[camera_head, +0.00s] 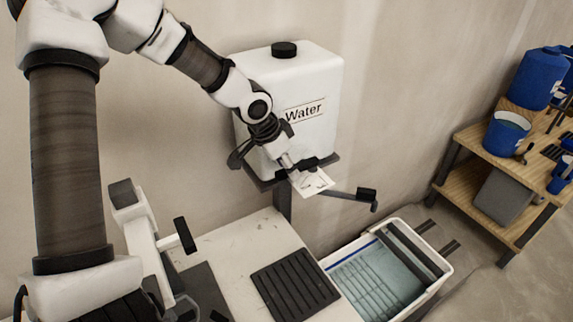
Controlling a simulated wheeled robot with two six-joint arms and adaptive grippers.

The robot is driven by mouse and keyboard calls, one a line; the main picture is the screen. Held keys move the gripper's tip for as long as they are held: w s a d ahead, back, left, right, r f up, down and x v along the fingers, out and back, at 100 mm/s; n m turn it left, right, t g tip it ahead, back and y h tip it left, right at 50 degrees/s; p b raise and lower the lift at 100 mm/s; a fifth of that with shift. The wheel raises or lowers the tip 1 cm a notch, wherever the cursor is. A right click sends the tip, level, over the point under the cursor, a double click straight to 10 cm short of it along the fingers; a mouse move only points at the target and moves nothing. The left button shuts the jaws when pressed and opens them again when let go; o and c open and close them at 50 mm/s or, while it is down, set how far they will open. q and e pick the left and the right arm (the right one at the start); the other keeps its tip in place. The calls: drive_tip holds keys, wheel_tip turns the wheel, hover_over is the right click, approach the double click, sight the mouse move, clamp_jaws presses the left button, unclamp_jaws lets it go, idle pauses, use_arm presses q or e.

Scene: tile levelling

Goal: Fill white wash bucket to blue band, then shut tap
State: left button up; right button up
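The white wash bucket (442,264) stands low at the bottom centre right. Bluish water (372,281) shows inside, with a ribbed grid and a grey bar across the right part. A thin blue band (347,252) runs along the inner left wall, just above the water. A white tank (314,82) marked "Water" sits on a wall bracket, with a dark spout (345,194) reaching right towards the bucket. My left gripper (302,169) is at the tank's lower front, by a white card (312,183) at the tap. The tap handle is hidden and the finger gap is unclear. My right gripper is out of view.
A pale bench (248,240) with a dark ribbed mat (294,285) lies left of the bucket. A wooden shelf (478,140) at the right holds a blue bucket (506,133) and a blue drum (538,78). Floor between bucket and shelf is mostly clear.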

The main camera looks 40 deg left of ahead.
use_arm(q)
drive_tip(key=v, duration=0.7)
drive_tip(key=shift+s+r, duration=0.2)
drive_tip(key=shift+r, duration=0.05)
drive_tip(key=shift+w, duration=0.15)
drive_tip(key=shift+f, duration=0.1)
